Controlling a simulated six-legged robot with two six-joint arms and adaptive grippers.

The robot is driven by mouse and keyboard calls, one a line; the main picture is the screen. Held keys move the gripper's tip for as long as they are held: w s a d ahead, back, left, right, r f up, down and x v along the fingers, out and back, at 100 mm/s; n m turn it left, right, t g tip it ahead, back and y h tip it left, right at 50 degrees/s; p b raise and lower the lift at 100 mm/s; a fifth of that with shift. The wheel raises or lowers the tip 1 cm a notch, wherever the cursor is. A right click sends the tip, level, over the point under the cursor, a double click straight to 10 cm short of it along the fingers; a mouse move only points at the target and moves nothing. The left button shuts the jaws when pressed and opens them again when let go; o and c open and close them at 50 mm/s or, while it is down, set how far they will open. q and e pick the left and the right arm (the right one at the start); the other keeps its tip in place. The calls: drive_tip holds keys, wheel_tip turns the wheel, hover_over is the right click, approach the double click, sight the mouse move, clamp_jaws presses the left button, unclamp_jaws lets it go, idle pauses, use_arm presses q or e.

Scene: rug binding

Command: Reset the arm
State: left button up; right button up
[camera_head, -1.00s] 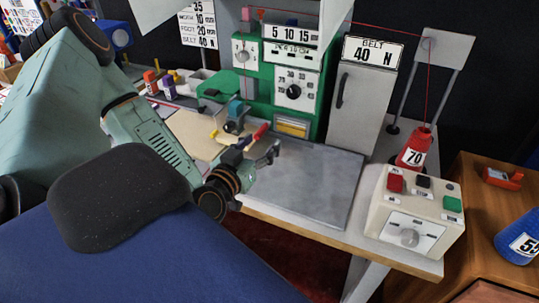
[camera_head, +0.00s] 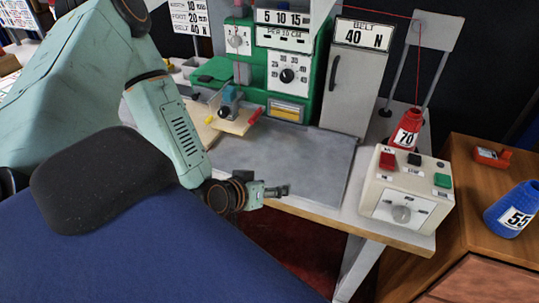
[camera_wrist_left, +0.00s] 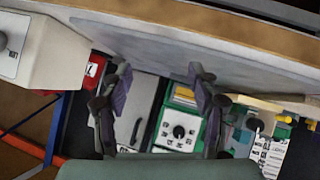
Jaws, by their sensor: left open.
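My left gripper (camera_head: 277,191) is at the front edge of the worktable, low and to the left of the control box. Its two fingers also show in the left wrist view (camera_wrist_left: 160,88), spread apart with nothing between them. The grey metal plate (camera_head: 285,165) on the table lies just behind it. The green machine (camera_head: 312,75) with dials stands behind the plate, and it also shows between and beside the fingers in the wrist view (camera_wrist_left: 178,130). My right gripper is not in view.
A cream control box (camera_head: 405,205) with red, black and green buttons sits at the table's right end. A red cone marked 70 (camera_head: 406,130) stands behind it. A blue cone marked 55 (camera_head: 513,210) is on the wooden cabinet (camera_head: 470,250). The plate's surface is clear.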

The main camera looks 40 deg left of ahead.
use_arm(q)
drive_tip(key=shift+s+d+f, duration=0.15)
drive_tip(key=shift+s+f, duration=0.05)
drive_tip(key=shift+f, duration=0.15)
idle(0.4)
